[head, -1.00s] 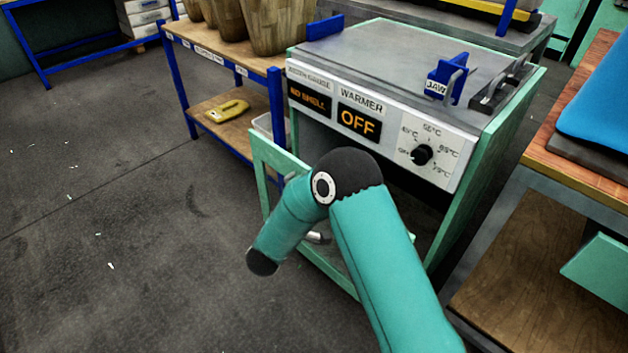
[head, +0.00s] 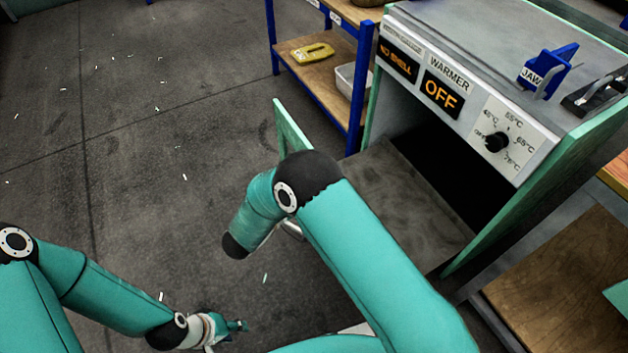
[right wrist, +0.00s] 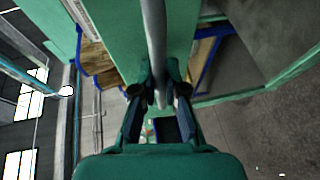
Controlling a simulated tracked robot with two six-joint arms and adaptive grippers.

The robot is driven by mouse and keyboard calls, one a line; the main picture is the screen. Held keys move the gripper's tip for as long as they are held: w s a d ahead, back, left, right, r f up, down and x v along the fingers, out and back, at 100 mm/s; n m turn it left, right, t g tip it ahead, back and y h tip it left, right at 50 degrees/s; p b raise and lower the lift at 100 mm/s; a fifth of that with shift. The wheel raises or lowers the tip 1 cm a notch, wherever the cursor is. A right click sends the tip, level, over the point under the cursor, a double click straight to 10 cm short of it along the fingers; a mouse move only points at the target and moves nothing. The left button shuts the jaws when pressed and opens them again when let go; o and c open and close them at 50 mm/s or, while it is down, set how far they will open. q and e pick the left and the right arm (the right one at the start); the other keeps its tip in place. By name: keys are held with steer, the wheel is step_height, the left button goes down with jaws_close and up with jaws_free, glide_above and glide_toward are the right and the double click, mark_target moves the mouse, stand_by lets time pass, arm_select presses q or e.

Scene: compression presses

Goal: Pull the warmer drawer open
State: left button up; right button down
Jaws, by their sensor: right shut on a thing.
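The warmer (head: 470,110) is a green-sided cabinet with a display reading OFF and a dial. Its drawer stands pulled out, with the grey drawer floor (head: 400,195) showing below the dark opening. The green drawer front (head: 291,128) is partly hidden by my right arm. In the right wrist view, my right gripper (right wrist: 160,92) is shut on the grey bar handle (right wrist: 154,35) against the green drawer front (right wrist: 115,45). In the head view, this gripper is hidden behind my arm. My left gripper (head: 224,325) is low over the floor, away from the drawer; its jaws are too small to judge.
A blue-framed shelf (head: 302,85) with a yellow object (head: 311,52) and a pale bin (head: 352,80) stands close behind the drawer. A wooden-shelved bench (head: 560,280) is at the right. The floor (head: 130,140) left of the drawer is mostly clear, with small scraps.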

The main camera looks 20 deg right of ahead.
steer(key=shift+w+f, duration=0.1)
steer(key=c, duration=1.2)
jaws_free()
